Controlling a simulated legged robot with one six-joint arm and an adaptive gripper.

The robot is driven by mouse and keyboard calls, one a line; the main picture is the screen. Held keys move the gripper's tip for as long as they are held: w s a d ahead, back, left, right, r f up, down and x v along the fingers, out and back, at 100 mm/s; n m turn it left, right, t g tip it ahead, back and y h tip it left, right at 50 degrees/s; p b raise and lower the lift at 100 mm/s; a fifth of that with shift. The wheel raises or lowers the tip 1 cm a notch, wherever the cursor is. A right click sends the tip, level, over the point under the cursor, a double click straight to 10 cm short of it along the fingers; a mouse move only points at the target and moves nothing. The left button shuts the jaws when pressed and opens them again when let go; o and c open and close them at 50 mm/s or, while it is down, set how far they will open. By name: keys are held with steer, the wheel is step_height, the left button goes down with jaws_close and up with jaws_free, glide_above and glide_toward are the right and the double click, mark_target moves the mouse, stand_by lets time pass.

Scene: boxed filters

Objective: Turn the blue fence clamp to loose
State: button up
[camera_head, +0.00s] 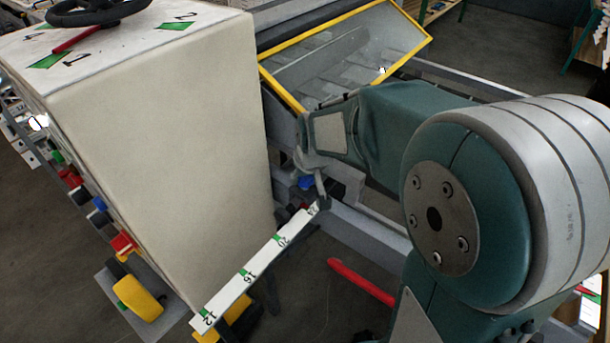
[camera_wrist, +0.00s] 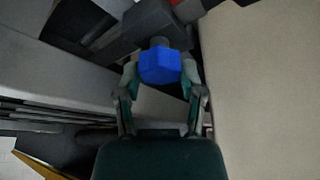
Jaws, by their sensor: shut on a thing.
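The blue fence clamp (camera_wrist: 160,66) is a blue block-shaped knob on a dark grey mount, in the upper middle of the wrist view. My gripper (camera_wrist: 160,78) has one finger on each side of it and is shut on it. In the head view the clamp (camera_head: 306,183) is a small blue patch beside the large beige box. My gripper (camera_head: 318,188) reaches down to it there and hides part of it. How far the clamp is turned cannot be told.
A large beige cabinet (camera_head: 165,130) with a black handwheel (camera_head: 98,10) on top stands close at the left. A white numbered scale (camera_head: 255,270) runs below the clamp. A yellow-framed clear guard (camera_head: 345,55) is behind my arm. A red bar (camera_head: 361,282) lies lower right.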

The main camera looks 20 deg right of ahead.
steer(key=shift+n, duration=0.4)
steer(key=o, duration=1.2)
steer(key=shift+c, duration=0.2)
steer(key=v, duration=1.1)
steer(key=shift+s+r, duration=0.2)
steer(key=shift+r, duration=0.15)
steer(key=shift+d, duration=0.1)
steer(key=s+m+t, duration=0.1)
steer(key=s, duration=1.5)
steer(key=shift+s+a+f, duration=0.2)
steer(key=shift+a+f, duration=0.05)
steer(key=shift+f, duration=0.05)
